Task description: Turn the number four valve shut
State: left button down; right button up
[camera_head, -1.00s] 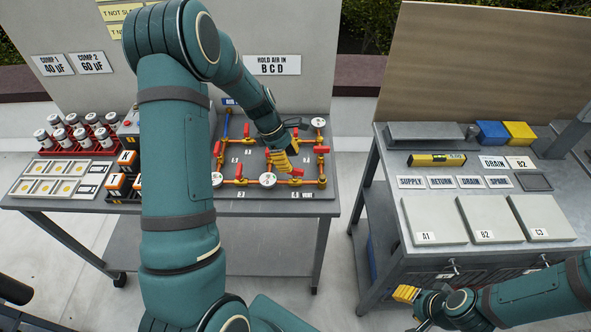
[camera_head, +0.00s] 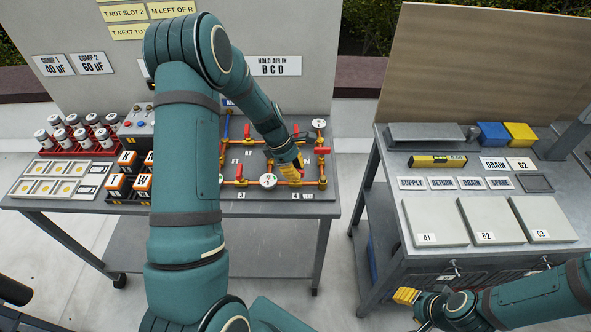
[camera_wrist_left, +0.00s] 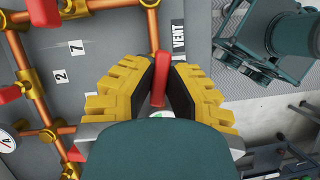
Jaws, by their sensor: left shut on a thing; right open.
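My left gripper (camera_head: 295,180) is over the lower right of the copper pipe board (camera_head: 232,191). In the left wrist view, its yellow-padded fingers (camera_wrist_left: 159,85) are closed around a red valve handle (camera_wrist_left: 160,72). A label reading VENT (camera_wrist_left: 179,42) lies beside it, its left end partly hidden. In the head view, the fingers cover this handle, and a small label (camera_head: 303,196) below it is too small to read surely. My right gripper (camera_head: 407,296) is open and empty, low in front of the right bench.
Other red handles (camera_head: 323,150) and round gauges (camera_head: 268,181) stand close by on the board. Capacitors (camera_head: 72,126) and orange-black boxes (camera_head: 127,161) are on the left. The right bench holds pale panels (camera_head: 434,220) and a yellow level (camera_head: 437,161).

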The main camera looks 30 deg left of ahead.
pick_arm(q)
jog(key=shift+m, duration=0.4)
jog(key=shift+m+g, duration=0.6)
jog(key=shift+m, duration=0.4)
jog(key=m+g, duration=0.1)
jog(key=m, duration=0.2)
jog(key=shift+f+m, duration=0.1)
jog(key=shift+m, duration=0.3)
jog(key=m+g, duration=0.1)
jog(key=m, duration=0.2)
jog(key=shift+d+m+g, duration=0.1)
jog(key=shift+m+g, duration=0.2)
jog(key=shift+g, duration=0.1)
jog(key=shift+m+g+y, duration=0.5)
jog(key=shift+m+y, duration=0.2)
jog(key=shift+m, duration=1.2)
jog(key=c, duration=1)
grip_release()
